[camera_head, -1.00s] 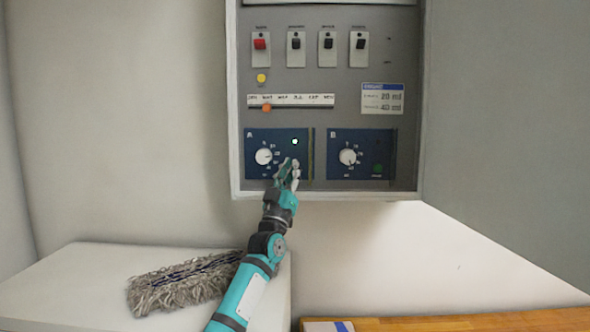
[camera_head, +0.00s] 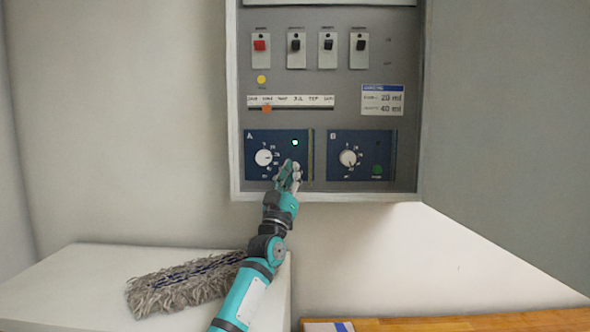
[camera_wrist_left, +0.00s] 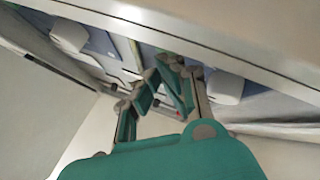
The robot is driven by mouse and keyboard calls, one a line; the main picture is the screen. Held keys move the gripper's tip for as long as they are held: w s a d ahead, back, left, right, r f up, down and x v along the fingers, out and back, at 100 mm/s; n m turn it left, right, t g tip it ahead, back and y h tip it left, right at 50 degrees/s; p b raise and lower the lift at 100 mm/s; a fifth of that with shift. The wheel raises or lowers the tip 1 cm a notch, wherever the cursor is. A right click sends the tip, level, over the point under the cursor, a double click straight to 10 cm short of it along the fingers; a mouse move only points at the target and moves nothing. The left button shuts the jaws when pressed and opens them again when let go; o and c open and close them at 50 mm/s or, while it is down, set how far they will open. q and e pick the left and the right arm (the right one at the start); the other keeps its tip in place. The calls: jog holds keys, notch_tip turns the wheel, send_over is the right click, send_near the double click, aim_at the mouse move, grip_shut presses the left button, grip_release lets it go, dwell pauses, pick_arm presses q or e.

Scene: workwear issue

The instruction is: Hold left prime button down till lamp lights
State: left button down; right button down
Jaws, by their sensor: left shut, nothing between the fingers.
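Panel A (camera_head: 253,176), a dark blue plate with a white dial (camera_head: 264,157), is the left one low in the grey cabinet. Its lamp (camera_head: 295,142) glows bright whitish green. My left gripper (camera_head: 291,168) is shut and empty, its fingertips at the lower right of panel A, below the lamp. The left prime button is hidden behind the fingers, so contact cannot be seen. In the left wrist view my fingers (camera_wrist_left: 168,68) reach up past the cabinet's lower edge (camera_wrist_left: 210,52). My right gripper is not in view.
Panel B (camera_head: 335,175) on the right has a dial (camera_head: 348,158), a green button (camera_head: 377,170) and a dark lamp. Switches (camera_head: 296,45) sit above. An open door (camera_head: 510,110) stands right. A grey mop head (camera_head: 180,287) lies on a white surface (camera_head: 60,285) below left.

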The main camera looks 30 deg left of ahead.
pick_arm(q)
jog(key=shift+s+d, duration=0.2)
jog(key=shift+s, duration=0.25)
jog(key=s+d+p, duration=0.1)
jog(key=s+p, duration=0.1)
jog(key=s+d+p, duration=0.1)
jog(key=s, duration=0.1)
jog(key=shift+s+d, duration=0.1)
jog(key=shift+d, duration=0.2)
dwell(0.5)
